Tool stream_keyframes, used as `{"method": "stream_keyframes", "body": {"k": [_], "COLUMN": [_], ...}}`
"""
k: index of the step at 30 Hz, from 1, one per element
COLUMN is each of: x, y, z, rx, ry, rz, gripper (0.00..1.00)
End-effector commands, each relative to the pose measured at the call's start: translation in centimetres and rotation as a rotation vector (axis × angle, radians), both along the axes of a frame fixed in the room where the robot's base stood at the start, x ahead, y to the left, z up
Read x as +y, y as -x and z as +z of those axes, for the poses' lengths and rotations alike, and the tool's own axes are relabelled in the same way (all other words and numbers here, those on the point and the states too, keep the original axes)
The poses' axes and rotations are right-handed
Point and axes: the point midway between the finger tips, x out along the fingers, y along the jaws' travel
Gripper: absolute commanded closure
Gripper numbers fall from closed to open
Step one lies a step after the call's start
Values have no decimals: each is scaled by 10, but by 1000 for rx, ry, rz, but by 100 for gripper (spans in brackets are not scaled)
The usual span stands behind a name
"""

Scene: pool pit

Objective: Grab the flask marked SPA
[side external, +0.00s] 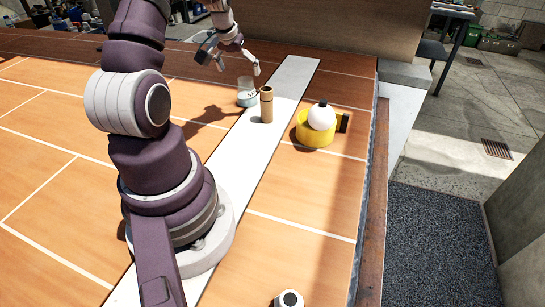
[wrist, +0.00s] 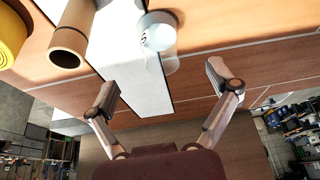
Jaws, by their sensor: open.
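The flask (side external: 247,92) is a clear vessel with pale bluish-white contents and dark lettering only partly readable. It stands upright at the left edge of the white strip. It also shows in the wrist view (wrist: 158,38), top centre, with its marking partly turned away. My gripper (side external: 234,64) is above and slightly left of the flask in the side view, fingers spread and empty. In the wrist view, my gripper (wrist: 164,84) has its two fingers wide apart, with the flask beyond the gap between them. No contact with the flask shows.
A brown tube (side external: 266,104) stands close beside the flask, also at upper left in the wrist view (wrist: 70,42). A yellow round container (side external: 315,133) with a white ball (side external: 321,117) sits farther right. The orange table (side external: 70,125) left of the flask is clear.

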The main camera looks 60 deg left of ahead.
Motion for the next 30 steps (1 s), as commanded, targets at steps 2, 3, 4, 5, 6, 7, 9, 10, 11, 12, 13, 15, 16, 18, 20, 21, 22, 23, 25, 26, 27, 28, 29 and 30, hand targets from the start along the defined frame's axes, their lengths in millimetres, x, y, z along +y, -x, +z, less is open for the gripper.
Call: {"method": "stream_keyframes", "body": {"k": [2, 3, 4, 5, 6, 7, 9, 10, 11, 12, 13, 15, 16, 18, 20, 21, 22, 23, 25, 26, 27, 28, 29, 30], "x": [4, 5, 6, 7, 9, 10, 14, 17, 19, 21, 23, 25, 26, 26, 26, 26, 26, 26, 26, 26, 26, 26, 26, 26], "y": [-4, -5, -7, -7, -9, -10, -14, -16, -18, -20, -21, -23, -24, -25, -25, -25, -25, -25, -25, -25, -25, -25, -25, -25], "z": [-15, -20, -23, -26, -30, -34, -44, -49, -54, -60, -64, -70, -72, -74, -74, -74, -74, -74, -74, -74, -74, -74, -74, -74], "rx": [4, 2, 1, 2, 1, 1, 1, 2, 2, 2, 2, 2, 1, 0, 0, 0, 0, 0, 0, 0, 0, 0, 0, 0], "ry": [3, 3, 2, 3, 3, 3, 4, 3, 4, 4, 3, 2, 2, 1, 1, 1, 1, 1, 1, 1, 1, 1, 1, 1], "rz": [-1, -1, -1, -1, -3, -3, -3, -4, -3, -3, -4, -3, -2, -3, -3, -4, -4, -4, -4, -4, -4, -4, -4, -4], "gripper": [13, 13, 13, 13, 13, 13, 13, 13, 13, 13, 13, 13, 13, 13, 13, 13, 13, 13, 21, 25, 30, 34, 38, 43]}}
